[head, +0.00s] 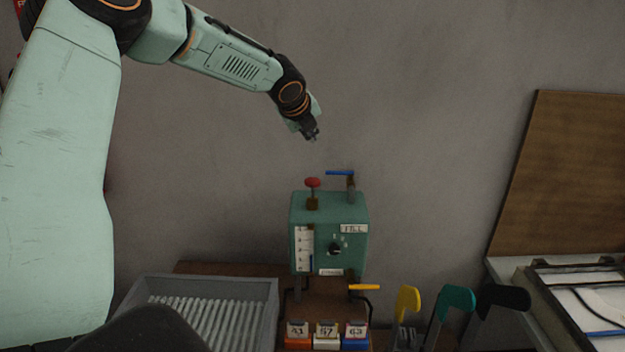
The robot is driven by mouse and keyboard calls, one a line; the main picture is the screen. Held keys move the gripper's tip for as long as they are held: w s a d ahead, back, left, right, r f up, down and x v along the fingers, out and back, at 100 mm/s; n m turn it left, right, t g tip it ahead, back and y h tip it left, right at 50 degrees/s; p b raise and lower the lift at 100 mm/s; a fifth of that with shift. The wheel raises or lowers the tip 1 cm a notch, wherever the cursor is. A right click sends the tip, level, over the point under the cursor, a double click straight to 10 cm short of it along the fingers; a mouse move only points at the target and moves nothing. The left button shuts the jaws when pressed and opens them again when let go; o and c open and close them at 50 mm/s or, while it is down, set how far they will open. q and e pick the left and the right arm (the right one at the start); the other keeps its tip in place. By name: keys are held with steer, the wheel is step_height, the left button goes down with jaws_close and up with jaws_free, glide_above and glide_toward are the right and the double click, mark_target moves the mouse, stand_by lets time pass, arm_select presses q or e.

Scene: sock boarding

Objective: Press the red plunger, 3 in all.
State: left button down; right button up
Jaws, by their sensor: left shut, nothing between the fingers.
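The red plunger (313,183) is a round red knob on a short stem, on top of a green box (352,216) at the centre of the head view. My left gripper (313,137) is shut and empty. It points down above the red plunger, with a visible gap between them. My right gripper is not in view.
A blue-handled lever (340,173) stands beside the plunger on the box. A yellow handle (363,287) sticks out below. A grey ribbed tray (270,300) is at left. Yellow (408,300), teal (458,298) and black (505,297) shapes stand at right, near a brown board (565,175).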

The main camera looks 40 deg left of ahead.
arm_select(q)
steer(key=shift+m, duration=0.3)
steer(key=shift+f, duration=0.15)
steer(key=b, duration=0.8)
glide_above(311, 180)
step_height(311, 180, down, 8)
steer(key=shift+r, duration=0.15)
steer(key=shift+f, duration=0.45)
stand_by(0.7)
steer(key=shift+f+b, duration=0.4)
steer(key=shift+f, duration=0.05)
steer(key=shift+f+b, duration=1.25)
steer(key=shift+f, duration=0.4)
stand_by(1.8)
steer(key=shift+r+p, duration=2.1)
steer(key=shift+r, duration=0.05)
